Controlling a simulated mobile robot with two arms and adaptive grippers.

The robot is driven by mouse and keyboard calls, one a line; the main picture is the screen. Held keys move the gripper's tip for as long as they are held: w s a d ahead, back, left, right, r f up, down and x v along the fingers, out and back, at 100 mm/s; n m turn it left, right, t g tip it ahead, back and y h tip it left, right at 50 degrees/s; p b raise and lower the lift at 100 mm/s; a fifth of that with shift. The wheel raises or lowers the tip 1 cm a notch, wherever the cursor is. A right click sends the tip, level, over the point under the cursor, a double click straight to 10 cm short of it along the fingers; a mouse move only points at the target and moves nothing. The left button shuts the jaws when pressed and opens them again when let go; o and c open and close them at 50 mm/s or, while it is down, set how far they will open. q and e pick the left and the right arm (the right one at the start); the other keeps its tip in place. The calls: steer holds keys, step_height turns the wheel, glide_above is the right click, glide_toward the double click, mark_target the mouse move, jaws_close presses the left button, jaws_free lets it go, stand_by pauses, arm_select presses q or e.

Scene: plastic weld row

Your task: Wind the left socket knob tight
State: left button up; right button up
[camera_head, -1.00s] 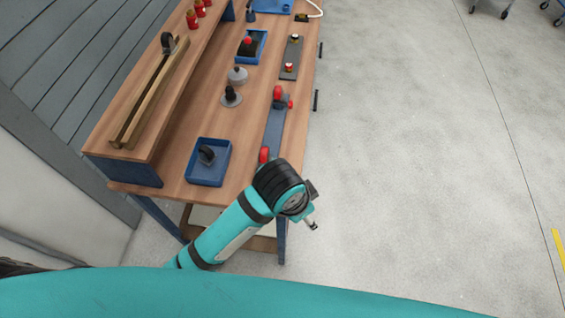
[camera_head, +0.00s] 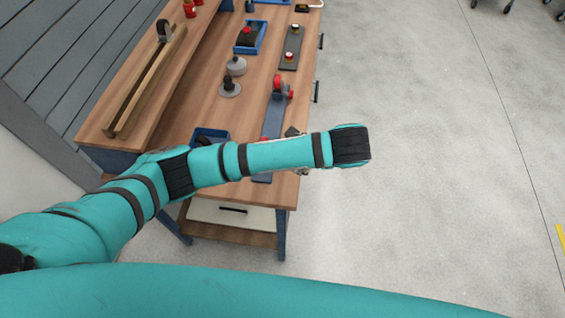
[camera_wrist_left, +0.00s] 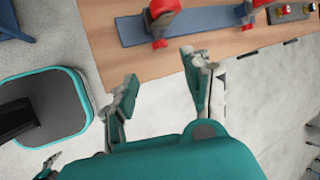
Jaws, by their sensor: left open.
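A blue-grey bar fixture (camera_head: 271,122) with red knobs lies along the right side of the bench. Its far red knob (camera_head: 277,83) shows clearly in the head view; its near end is partly hidden behind my left arm. In the left wrist view the fixture (camera_wrist_left: 205,24) crosses the top, with a red knob (camera_wrist_left: 160,43) on the left and another red knob (camera_wrist_left: 247,25) on the right. I cannot tell which is the left socket knob. My left gripper (camera_wrist_left: 160,70) is open and empty, its fingers apart below the fixture, touching no knob. My right gripper is not seen.
The wooden bench (camera_head: 190,110) carries a blue tray (camera_head: 210,136) partly behind my arm, a grey disc fitting (camera_head: 230,88), another blue tray (camera_head: 249,37) and a dark plate (camera_head: 290,47). A raised shelf runs along the left. Open floor (camera_head: 430,150) lies to the right.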

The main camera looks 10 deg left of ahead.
arm_select(q)
steer(key=x, duration=1.3)
steer(key=shift+w+f, duration=0.15)
steer(key=shift+f, duration=0.05)
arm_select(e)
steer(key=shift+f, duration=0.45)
arm_select(q)
steer(key=shift+r, duration=0.1)
jaws_close()
